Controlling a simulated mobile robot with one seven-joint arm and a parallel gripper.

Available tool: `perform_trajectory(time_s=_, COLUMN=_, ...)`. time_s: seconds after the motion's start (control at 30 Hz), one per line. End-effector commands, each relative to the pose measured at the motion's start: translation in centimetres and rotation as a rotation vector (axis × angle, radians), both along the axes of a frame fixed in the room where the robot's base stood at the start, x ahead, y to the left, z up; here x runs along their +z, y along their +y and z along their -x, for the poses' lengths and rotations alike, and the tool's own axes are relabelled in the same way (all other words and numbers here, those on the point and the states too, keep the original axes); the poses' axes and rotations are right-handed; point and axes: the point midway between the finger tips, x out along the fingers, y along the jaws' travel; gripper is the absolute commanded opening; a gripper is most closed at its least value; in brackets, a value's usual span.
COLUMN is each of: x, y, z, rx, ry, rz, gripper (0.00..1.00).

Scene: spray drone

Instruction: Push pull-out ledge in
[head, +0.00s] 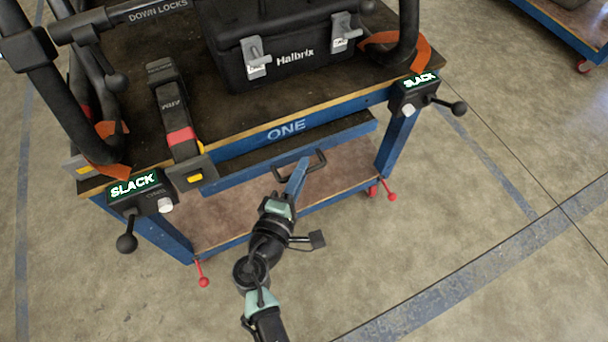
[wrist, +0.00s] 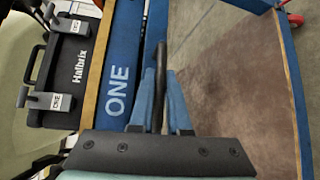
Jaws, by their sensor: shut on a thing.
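The pull-out ledge (head: 345,137) sits below the blue front rail marked ONE on the workbench cart. It sticks out a little, with a dark top strip showing in front of the rail and a blue front face. A black bar handle (head: 318,163) is on its front; in the wrist view the handle (wrist: 160,65) stands between my fingers. My gripper (head: 303,166) reaches up to the handle from the front and is shut on it. In the wrist view, the blue fingers of my gripper (wrist: 168,95) flank the bar. The handle's lower part is hidden by my gripper.
A black Halbrix case (head: 285,45) stands on the cart top (head: 225,105). Two boxes with green SLACK displays (head: 140,190) and black knobs jut from the front corners. The lower shelf (head: 225,212) is bare. The floor in front and right is free.

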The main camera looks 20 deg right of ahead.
Motion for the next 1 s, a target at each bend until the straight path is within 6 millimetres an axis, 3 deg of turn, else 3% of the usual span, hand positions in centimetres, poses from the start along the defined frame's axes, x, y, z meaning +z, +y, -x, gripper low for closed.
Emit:
perform_trajectory(time_s=0.2, x=0.0, y=0.2, z=-2.9, rx=0.005, ry=-0.003, rz=0.000, gripper=0.00)
perform_trajectory(time_s=0.53, x=0.2, y=0.3, z=-3.3, rx=0.010, ry=-0.003, rz=-0.001, gripper=0.00)
perform_trajectory(time_s=0.57, x=0.2, y=0.3, z=-3.3, rx=0.010, ry=-0.003, rz=-0.001, gripper=0.18)
perform_trajectory(time_s=0.7, x=0.2, y=0.3, z=-3.2, rx=0.007, ry=-0.004, rz=-0.001, gripper=0.44)
perform_trajectory(time_s=1.0, x=0.1, y=0.2, z=-3.1, rx=0.004, ry=-0.001, rz=-0.001, gripper=0.44)
